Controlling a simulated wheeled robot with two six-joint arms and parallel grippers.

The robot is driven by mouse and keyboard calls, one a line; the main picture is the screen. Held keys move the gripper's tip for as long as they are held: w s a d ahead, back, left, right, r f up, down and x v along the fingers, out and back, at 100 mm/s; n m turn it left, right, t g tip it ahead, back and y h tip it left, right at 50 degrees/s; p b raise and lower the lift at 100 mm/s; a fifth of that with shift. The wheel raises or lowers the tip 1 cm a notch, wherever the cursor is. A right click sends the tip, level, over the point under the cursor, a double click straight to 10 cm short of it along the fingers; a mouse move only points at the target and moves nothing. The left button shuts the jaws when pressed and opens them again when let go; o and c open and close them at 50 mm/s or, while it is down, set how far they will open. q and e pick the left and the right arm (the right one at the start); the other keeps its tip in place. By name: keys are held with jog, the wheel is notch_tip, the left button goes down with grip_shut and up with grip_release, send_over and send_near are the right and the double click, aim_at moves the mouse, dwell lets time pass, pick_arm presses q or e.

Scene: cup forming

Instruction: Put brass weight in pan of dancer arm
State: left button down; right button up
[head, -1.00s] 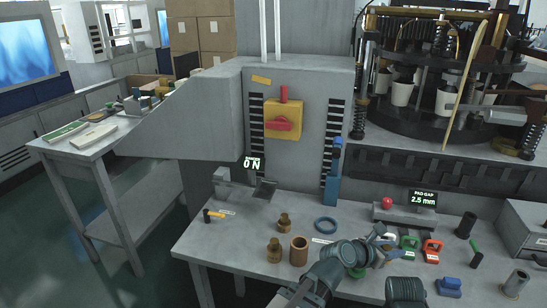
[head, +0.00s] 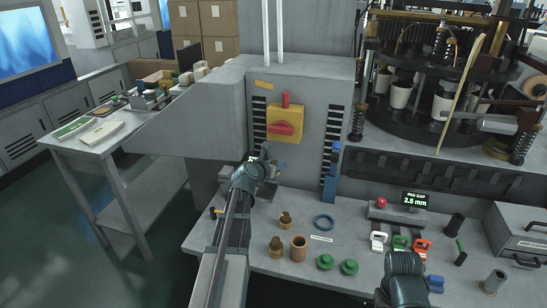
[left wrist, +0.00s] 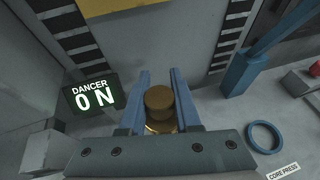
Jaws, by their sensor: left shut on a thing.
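My left gripper (head: 262,165) is in front of the grey machine column. In the left wrist view, its two blue-grey fingers (left wrist: 160,97) are shut on a brass weight (left wrist: 159,99) with a round knob. The dancer readout (left wrist: 94,96) beside it shows 0 N. The dancer arm's pan is hidden behind my gripper, so I cannot tell whether the weight touches it. Two other brass weights, a smaller one (head: 285,219) and a larger one (head: 276,247), stand on the bench. My right gripper does not show; only a dark part of my right arm is at the bottom.
A blue ring (head: 324,222), a brown cylinder (head: 298,248) and two green pieces (head: 337,264) occupy the bench (head: 355,240). A blue post (head: 331,180) stands right of my gripper. A yellow box with a red switch (head: 284,124) is on the column above.

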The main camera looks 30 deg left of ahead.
aim_at(273, 181)
pick_arm(q)
jog(key=shift+s+a+r, duration=0.1)
jog(key=shift+a+r, duration=0.05)
jog(key=shift+a, duration=0.7)
jog(key=shift+f+b, duration=2.25)
jog(key=shift+f, duration=0.05)
jog(key=shift+f+b, duration=1.3)
jog(key=shift+b, duration=0.05)
jog(key=shift+c, duration=0.3)
grip_release()
jog(key=shift+r, duration=0.1)
dwell(0.4)
